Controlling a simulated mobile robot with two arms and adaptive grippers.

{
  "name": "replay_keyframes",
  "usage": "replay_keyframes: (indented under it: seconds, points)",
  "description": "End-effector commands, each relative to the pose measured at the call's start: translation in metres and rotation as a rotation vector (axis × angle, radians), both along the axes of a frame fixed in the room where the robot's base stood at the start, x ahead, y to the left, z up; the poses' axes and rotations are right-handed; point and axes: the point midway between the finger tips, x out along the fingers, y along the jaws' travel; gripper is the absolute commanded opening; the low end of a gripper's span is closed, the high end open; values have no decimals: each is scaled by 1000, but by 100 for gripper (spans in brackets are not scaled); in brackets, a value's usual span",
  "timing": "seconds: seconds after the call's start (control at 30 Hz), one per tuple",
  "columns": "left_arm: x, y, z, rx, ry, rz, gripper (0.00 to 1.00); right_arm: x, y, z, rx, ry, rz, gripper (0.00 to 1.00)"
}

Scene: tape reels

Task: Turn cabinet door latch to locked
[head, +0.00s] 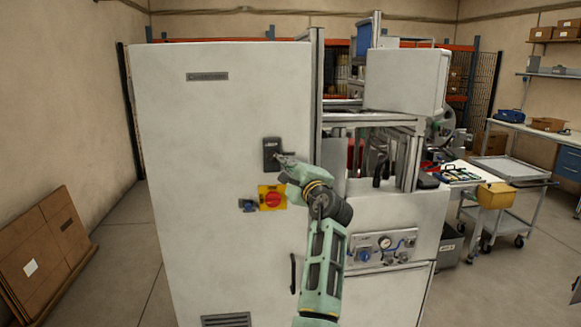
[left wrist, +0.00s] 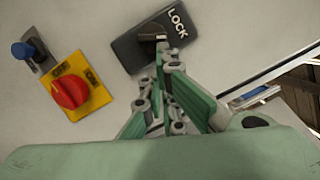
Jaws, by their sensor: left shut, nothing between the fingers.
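The cabinet door (head: 215,120) is a tall white panel, and it looks shut. The latch plate (head: 271,146) is dark and sits near the door's right edge. In the left wrist view the plate (left wrist: 128,48) bears the word LOCK at its right end. My left gripper (head: 279,157) is at the lower part of the plate. In the left wrist view its fingertips (left wrist: 165,52) are shut with nothing between them, right by the lever. I cannot tell whether they touch it. My right gripper is out of view.
Below the latch is a red rotary switch (head: 273,200) on a yellow plate, with a blue-capped fitting (head: 247,205) to its left. A dark door handle (head: 293,273) is lower down. A machine frame (head: 375,120) stands right of the door. Cardboard (head: 45,250) leans at left.

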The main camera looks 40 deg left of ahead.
Motion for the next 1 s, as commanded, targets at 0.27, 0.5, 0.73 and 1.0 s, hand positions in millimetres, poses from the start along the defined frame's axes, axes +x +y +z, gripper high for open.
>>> replay_keyframes:
  seconds: [0.27,0.5,0.73,1.0]
  points:
    - [-2,2,5,-35,-48,1,0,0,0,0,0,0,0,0]
    - [-2,2,10,-109,-142,2,0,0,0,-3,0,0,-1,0]
    - [-2,2,16,-197,-253,4,0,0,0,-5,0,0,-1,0]
    - [-2,2,21,-257,-329,4,0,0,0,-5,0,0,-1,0]
